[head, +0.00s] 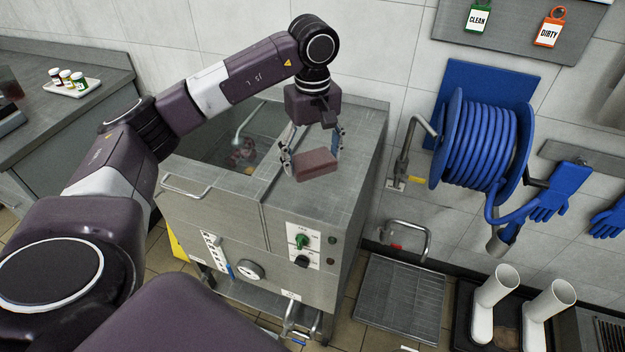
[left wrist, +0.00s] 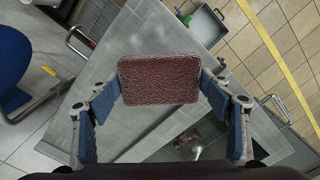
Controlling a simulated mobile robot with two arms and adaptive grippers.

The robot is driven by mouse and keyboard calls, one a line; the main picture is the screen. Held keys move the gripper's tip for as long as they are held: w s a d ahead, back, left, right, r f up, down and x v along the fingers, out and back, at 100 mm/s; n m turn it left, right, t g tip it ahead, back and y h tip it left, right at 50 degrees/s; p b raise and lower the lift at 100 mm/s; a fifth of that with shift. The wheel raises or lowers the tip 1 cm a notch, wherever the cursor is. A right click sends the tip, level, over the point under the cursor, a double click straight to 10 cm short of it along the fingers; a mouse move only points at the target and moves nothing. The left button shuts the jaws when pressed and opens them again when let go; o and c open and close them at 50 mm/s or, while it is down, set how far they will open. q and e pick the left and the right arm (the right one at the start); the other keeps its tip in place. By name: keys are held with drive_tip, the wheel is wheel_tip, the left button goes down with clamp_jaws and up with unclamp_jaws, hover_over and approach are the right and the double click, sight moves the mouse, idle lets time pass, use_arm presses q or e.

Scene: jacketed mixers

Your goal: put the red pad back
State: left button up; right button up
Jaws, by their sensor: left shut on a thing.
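The red pad (head: 316,164) is a brownish-red block held between the two fingers of my left gripper (head: 312,158). In the left wrist view the pad (left wrist: 159,80) spans the gap between the blue-padded fingertips of my left gripper (left wrist: 160,88). The pad is above the steel top of the jacketed mixer (head: 340,140), to the right of its open well. I cannot tell whether the pad touches that top. My right gripper is not in view.
A blue hose reel (head: 481,146) hangs on the wall to the right, with blue gloves (head: 560,190) beside it. White boots (head: 490,305) stand at lower right. A side counter at left holds a tray with small bottles (head: 66,80). The mixer front has knobs and a gauge (head: 250,270).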

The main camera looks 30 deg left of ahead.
sight(313, 192)
use_arm(q)
wheel_tip(313, 192, down, 3)
drive_tip(key=shift+f, duration=0.15)
wheel_tip(313, 192, down, 4)
drive_tip(key=shift+f+p, duration=0.1)
drive_tip(key=shift+p, duration=0.7)
drive_tip(key=shift+f, duration=0.1)
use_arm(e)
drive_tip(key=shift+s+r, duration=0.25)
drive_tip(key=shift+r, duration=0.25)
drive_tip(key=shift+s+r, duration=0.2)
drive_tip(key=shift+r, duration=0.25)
use_arm(q)
drive_tip(key=shift+f, duration=0.1)
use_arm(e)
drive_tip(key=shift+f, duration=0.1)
use_arm(q)
drive_tip(key=shift+f+b, duration=0.15)
drive_tip(key=shift+b, duration=0.15)
drive_tip(key=o, duration=1)
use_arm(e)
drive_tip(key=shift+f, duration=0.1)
